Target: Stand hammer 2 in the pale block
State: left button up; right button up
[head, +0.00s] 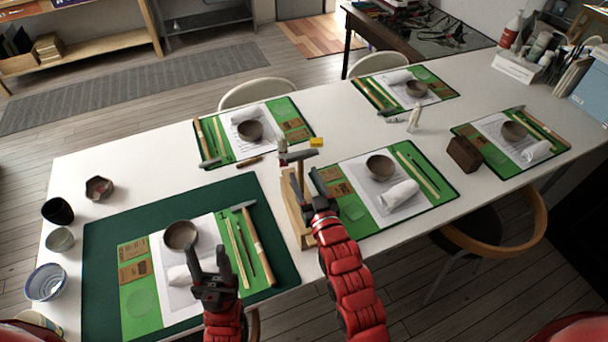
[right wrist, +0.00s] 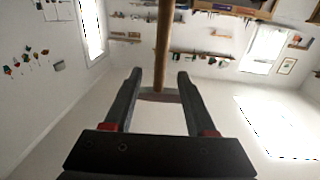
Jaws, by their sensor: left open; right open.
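The pale block (head: 294,222) stands on the white table between the two front mats. A hammer with a grey head (head: 297,156) is upright at the block, head up. Whether its handle is seated in the block is partly hidden. My right gripper (head: 317,190) is open just right of this hammer. In the right wrist view, a wooden handle (right wrist: 164,45) and a dark head show between and beyond the open fingers (right wrist: 158,85). My left gripper (head: 212,268) is open above the front left mat. Another hammer (head: 256,240) lies on that mat. No hammer number is readable.
Green mats with bowls, cloths and sticks cover much of the table. A dark brown block (head: 464,154) sits at the right, and a small white bottle (head: 414,117) near the middle. Several bowls (head: 46,282) stand at the left edge.

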jog(key=v, duration=0.7)
jog(key=shift+s+b, duration=0.15)
jog(key=shift+b, duration=0.25)
jog(key=shift+r, duration=0.1)
jog(key=shift+r+p, duration=0.95)
jog(key=shift+r, duration=1.95)
jog(key=shift+d, duration=0.1)
